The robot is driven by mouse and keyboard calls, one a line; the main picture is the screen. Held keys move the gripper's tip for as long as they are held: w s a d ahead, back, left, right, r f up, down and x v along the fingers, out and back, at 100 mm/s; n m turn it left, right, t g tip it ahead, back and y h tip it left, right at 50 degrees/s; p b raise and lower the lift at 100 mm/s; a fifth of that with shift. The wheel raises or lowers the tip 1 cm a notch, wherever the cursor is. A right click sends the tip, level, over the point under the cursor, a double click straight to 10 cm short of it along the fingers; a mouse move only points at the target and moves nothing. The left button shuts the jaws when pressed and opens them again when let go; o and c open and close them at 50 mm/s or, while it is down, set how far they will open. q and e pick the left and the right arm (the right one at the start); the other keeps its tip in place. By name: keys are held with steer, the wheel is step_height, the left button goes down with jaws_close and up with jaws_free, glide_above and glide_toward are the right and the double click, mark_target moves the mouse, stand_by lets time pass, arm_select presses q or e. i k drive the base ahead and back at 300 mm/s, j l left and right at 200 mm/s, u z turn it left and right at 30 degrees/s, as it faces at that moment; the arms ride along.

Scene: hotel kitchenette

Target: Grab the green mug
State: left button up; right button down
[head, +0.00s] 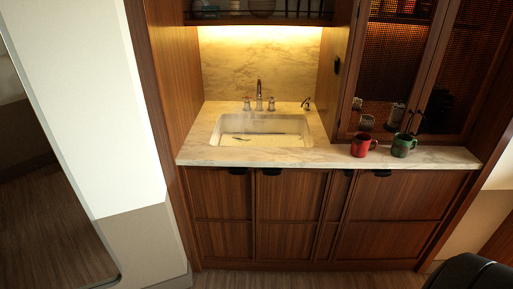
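The green mug (402,146) stands upright on the marble counter, right of the sink and in front of the glazed cabinet. Its handle shows at its upper right side. A red mug (361,146) stands close to its left, with a small gap between them. Neither of my grippers shows in the head view, and nothing is touching the green mug.
The marble counter (440,157) has free room right of the green mug. The sink (262,129) with its faucet (259,96) lies to the left. Glazed cabinet doors (395,60) stand close behind the mugs. A dark rounded object (470,273) shows at the lower right corner.

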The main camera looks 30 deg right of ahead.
mark_target(402, 142)
steer(key=z, duration=2.05)
